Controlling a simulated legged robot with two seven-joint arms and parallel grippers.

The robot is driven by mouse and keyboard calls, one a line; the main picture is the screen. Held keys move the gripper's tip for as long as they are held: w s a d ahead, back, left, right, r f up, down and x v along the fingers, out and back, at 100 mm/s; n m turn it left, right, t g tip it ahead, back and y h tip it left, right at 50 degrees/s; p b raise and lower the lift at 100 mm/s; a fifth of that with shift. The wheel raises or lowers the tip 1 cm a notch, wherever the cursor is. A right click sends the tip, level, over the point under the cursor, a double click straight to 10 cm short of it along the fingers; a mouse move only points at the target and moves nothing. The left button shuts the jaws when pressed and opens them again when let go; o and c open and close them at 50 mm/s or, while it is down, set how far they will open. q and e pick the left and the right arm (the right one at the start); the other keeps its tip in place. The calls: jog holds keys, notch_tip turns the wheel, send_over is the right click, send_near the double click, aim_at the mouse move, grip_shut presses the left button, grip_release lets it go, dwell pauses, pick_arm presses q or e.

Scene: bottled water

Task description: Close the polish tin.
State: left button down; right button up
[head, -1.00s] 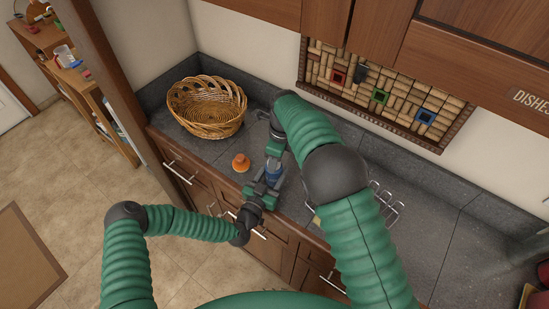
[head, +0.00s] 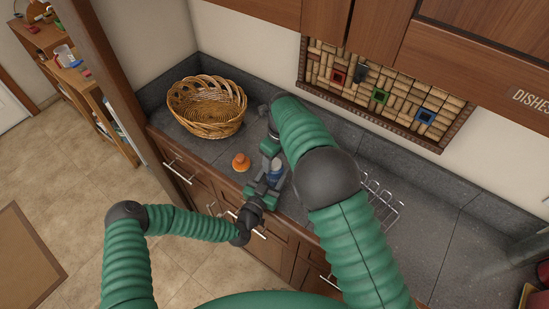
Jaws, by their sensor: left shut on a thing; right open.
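A small blue object (head: 275,173), which looks like a bottle or container, is between my two grippers near the counter's front edge. My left gripper (head: 266,187) is shut on it from the front. My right gripper (head: 271,150) is open just behind and above the blue object; I cannot tell whether it touches it. A small orange cap-like piece (head: 241,162) lies on the counter just left of the grippers. I cannot make out a polish tin as such; the grippers hide much of the blue object.
A wicker basket (head: 207,107) stands at the back left of the dark counter (head: 433,220). A wire rack (head: 384,203) is to the right, partly behind my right arm. A cork-covered panel (head: 375,90) hangs on the wall. The counter's right part is largely clear.

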notch_tip(320, 180, up, 4)
jog(key=shift+r, duration=0.2)
